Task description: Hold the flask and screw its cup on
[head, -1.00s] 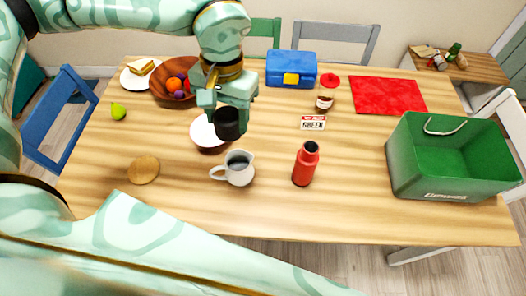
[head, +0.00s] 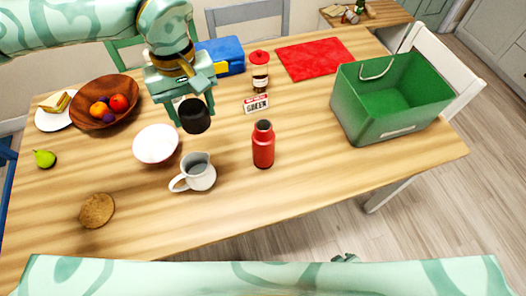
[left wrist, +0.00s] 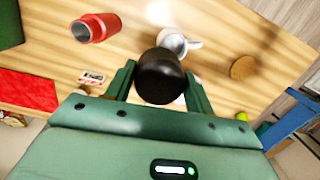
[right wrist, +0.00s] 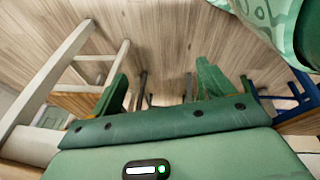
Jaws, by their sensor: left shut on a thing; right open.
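The red flask (head: 263,146) stands upright on the table, its dark top open; it also shows in the left wrist view (left wrist: 96,27). My left gripper (head: 191,101) is shut on the black cup (head: 195,117) and holds it above the table, to the left of the flask and apart from it. The cup also shows between the fingers in the left wrist view (left wrist: 159,78). My right gripper (right wrist: 160,88) is open and empty in the right wrist view, with floor and chair parts beyond it.
A white jug (head: 198,173) stands left of the flask, with a white bowl (head: 156,145) behind it. A jar (head: 260,75) and a small sign card (head: 256,104) are behind the flask. A green crate (head: 375,120) stands at the right. The table front near the flask is clear.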

